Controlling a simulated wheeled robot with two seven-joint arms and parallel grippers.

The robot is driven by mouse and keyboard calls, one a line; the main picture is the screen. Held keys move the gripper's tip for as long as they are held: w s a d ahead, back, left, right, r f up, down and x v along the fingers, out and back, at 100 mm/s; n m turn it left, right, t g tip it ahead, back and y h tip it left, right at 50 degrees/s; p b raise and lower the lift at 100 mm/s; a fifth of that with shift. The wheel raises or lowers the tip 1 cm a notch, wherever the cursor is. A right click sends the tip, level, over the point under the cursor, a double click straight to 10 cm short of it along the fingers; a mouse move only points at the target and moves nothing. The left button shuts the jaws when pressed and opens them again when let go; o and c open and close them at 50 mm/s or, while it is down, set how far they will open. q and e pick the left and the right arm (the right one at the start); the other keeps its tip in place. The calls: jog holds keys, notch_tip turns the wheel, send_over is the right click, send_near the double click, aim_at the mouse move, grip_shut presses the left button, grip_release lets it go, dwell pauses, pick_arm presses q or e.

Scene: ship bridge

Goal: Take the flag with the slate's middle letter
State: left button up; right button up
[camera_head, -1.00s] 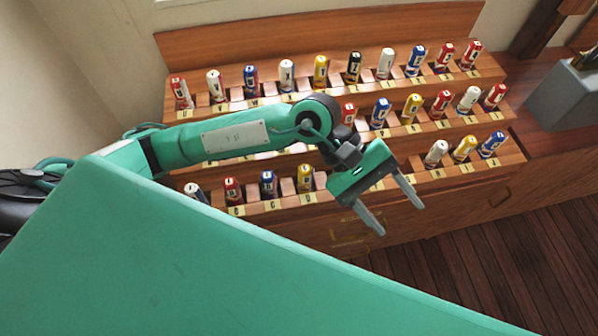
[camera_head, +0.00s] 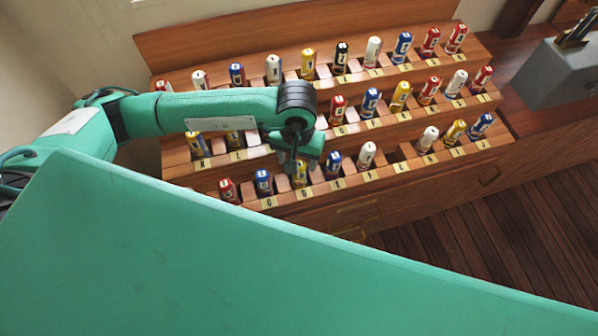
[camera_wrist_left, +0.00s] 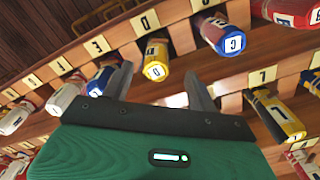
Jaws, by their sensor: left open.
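Rolled flags with letters on their end caps stand in a stepped wooden rack (camera_head: 330,199). My left gripper (camera_head: 297,168) is over the bottom row, partly hidden by its own arm in the head view. In the left wrist view the open left gripper (camera_wrist_left: 158,82) has its fingers on either side of a yellow flag (camera_wrist_left: 156,60), with nothing clearly held. This yellow flag also shows below the gripper in the head view (camera_head: 299,178). A blue flag (camera_wrist_left: 222,36) lettered C is beside it, and another blue flag (camera_wrist_left: 100,80) is by the other finger. No slate is visible. The right gripper is out of view.
Neighbouring flags stand close on both sides in the row, including a red one (camera_head: 228,190) and a white one (camera_head: 366,155). Another row rises just behind. A grey box (camera_head: 560,72) stands at the right. Open floor (camera_head: 480,230) lies in front of the rack.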

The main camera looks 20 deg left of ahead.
aim_at(299, 176)
pick_arm(q)
jog(key=shift+f, duration=0.6)
jog(key=shift+d+f+p, duration=0.1)
jog(key=shift+f+p, duration=0.2)
notch_tip(299, 176, down, 4)
jog(key=shift+d+p, duration=0.15)
jog(key=shift+p, duration=0.75)
jog(key=shift+f, duration=0.3)
jog(key=c, duration=1.1)
jog(key=shift+r, duration=0.1)
